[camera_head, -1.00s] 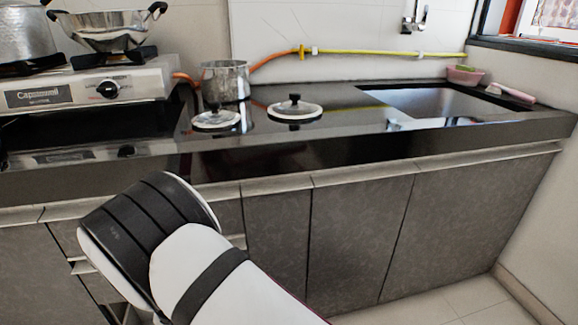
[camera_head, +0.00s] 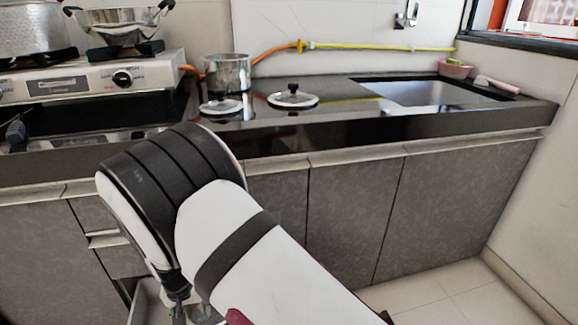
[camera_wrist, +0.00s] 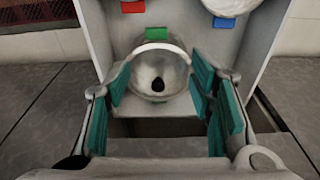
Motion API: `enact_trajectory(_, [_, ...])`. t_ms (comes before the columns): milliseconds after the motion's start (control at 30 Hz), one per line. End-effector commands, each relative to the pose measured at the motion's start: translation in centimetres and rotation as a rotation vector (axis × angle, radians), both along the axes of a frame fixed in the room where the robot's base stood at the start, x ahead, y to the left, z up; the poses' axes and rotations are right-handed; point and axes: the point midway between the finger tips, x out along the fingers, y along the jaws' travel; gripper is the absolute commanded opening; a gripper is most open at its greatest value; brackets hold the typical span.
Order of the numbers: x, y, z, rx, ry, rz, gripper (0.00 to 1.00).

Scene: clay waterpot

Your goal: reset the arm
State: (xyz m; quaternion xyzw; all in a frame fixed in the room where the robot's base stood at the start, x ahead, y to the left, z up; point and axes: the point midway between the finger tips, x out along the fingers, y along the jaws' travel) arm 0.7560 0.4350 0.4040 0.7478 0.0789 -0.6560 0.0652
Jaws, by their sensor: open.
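In the wrist view my gripper (camera_wrist: 160,88) is open, with teal pads on both sides. A pale, rounded pot-like vessel (camera_wrist: 178,76) with a light arched handle and a dark spot shows beyond and between the pads. It stands inside a light-walled open compartment, perhaps a drawer (camera_wrist: 103,40). I cannot tell whether any pad touches it. In the head view my white and black arm reaches down to the lower left. Part of my gripper (camera_head: 186,306) shows at the bottom edge, by an open drawer (camera_head: 143,302); its fingertips are out of sight there.
The dark counter (camera_head: 340,130) runs above the grey cabinets (camera_head: 350,215). A steel pot (camera_head: 228,73) and two lids (camera_head: 292,98) stand on it, with a stove (camera_head: 95,85) left and a sink (camera_head: 425,93) right. Red (camera_wrist: 133,7), green (camera_wrist: 156,33) and blue (camera_wrist: 223,22) pieces show by the compartment.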

Motion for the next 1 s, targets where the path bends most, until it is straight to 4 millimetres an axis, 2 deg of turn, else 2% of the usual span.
enact_trajectory(267, [2.0,-3.8,6.8,0.010,0.019,-0.037,0.49])
enact_trajectory(367, [2.6,-6.1,10.3,0.015,0.030,-0.054,0.49])
enact_trajectory(567, [2.8,-13.2,18.9,0.027,0.055,-0.093,0.49])
enact_trajectory(700, [1.5,-18.5,24.2,0.033,0.073,-0.112,0.49])
enact_trajectory(767, [0.6,-20.8,26.2,0.035,0.078,-0.121,0.49])
enact_trajectory(867, [-1.3,-24.5,29.3,0.038,0.084,-0.133,0.49])
enact_trajectory(1000, [-4.8,-29.3,32.7,0.039,0.093,-0.148,0.49])
